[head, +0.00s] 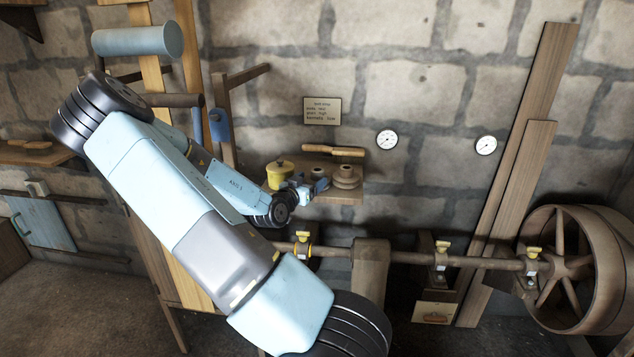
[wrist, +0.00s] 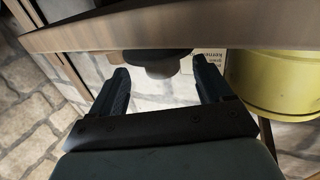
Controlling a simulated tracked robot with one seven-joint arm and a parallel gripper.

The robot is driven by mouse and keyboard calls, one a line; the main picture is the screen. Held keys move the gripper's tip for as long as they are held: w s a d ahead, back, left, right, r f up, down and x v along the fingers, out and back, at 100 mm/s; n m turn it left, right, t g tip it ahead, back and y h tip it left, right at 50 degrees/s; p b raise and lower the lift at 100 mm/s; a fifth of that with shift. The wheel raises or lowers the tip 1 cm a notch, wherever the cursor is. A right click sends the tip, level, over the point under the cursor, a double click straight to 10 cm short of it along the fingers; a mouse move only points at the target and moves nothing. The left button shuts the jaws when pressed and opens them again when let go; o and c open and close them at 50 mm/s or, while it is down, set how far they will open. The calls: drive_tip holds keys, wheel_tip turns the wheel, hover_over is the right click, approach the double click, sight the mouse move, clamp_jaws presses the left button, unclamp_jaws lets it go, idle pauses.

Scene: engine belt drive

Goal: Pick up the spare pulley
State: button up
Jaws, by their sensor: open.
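The spare pulley appears to be the stepped tan round piece (head: 346,177) on the wooden wall shelf (head: 340,197) in the head view. My gripper (head: 312,186) is at the shelf's front, just left of it. In the wrist view, which is upside down, my gripper (wrist: 165,84) is open. A dark stepped round piece (wrist: 158,64), probably the pulley, lies beyond and between the fingertips, apart from both. The shelf edge (wrist: 150,32) crosses the top of that view and hides part of it.
A yellow tin (head: 280,174) stands on the shelf left of my gripper; it is close to one finger in the wrist view (wrist: 272,85). A wooden roller-like piece (head: 335,151) lies behind. A horizontal shaft (head: 400,256) with a large wheel (head: 572,268) runs below.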

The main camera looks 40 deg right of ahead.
sight(314, 176)
drive_tip(key=shift+x, duration=2.7)
drive_tip(key=shift+c, duration=0.4)
drive_tip(key=shift+w+a, duration=0.1)
clamp_jaws()
drive_tip(key=shift+r, duration=0.15)
